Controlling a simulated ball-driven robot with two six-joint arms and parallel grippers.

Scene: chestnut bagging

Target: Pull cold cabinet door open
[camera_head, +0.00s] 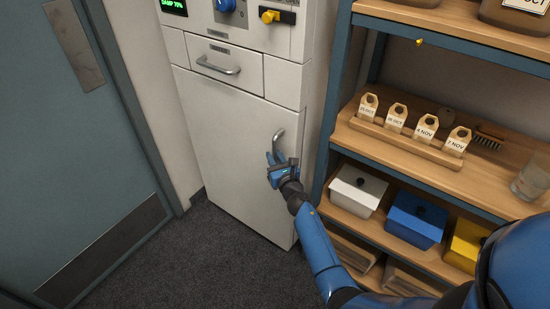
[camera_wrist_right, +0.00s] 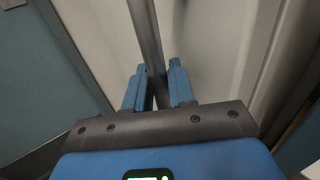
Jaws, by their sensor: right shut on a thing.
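The cold cabinet door (camera_head: 225,150) is the large off-white lower panel of the cabinet, and it looks closed, flush with the cabinet front. Its upright metal handle (camera_head: 279,137) is near the door's right edge. My right gripper (camera_head: 274,164) is at the lower part of this handle. In the right wrist view, the handle (camera_wrist_right: 148,40) runs down between the two blue fingers of my right gripper (camera_wrist_right: 157,88), which are shut on it. My left gripper is not in view.
A drawer with a handle (camera_head: 218,68) sits above the door. A shelf rack (camera_head: 330,115) stands close at the right, holding tags (camera_head: 396,117), a white bin (camera_head: 357,190), a blue bin (camera_head: 416,219) and a yellow bin (camera_head: 466,246). The dark carpet (camera_head: 200,265) before the door is clear.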

